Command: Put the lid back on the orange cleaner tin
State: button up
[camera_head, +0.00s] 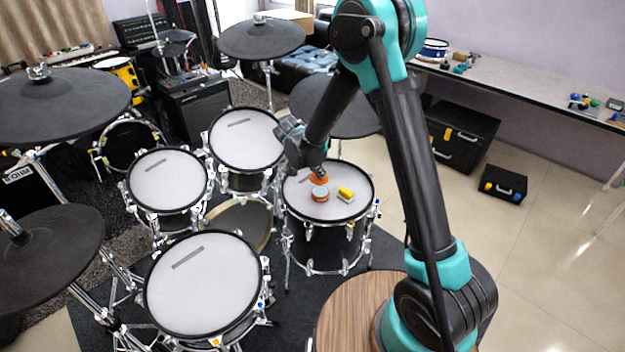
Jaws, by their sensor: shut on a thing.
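The orange cleaner tin (320,197) stands upright on the white head of a drum (300,205). Its side is orange and its top looks pale. My gripper (319,175) is above and just behind the tin in the picture, pointing down. It is shut on an orange lid (319,180), which looks roughly level. The lid appears apart from the tin, but the exact gap is hard to judge from this view. The fingertips are small and partly hidden by my arm's end.
A yellow block-like thing (345,193) with a pale base lies right of the tin. Dark cymbal pads (335,105) and other drums (168,180) stand around. The front of the drum head is clear. My arm fills the right centre.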

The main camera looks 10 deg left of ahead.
aim_at(317, 180)
jog(key=shift+w+d+f, duration=0.1)
jog(key=shift+w+d, duration=0.15)
jog(key=shift+d, duration=0.05)
jog(key=shift+f, duration=3)
jog(key=shift+f, duration=0.25)
jog(key=o, duration=1.5)
jog(key=shift+r, duration=3.5)
jog(key=shift+c, duration=0.6)
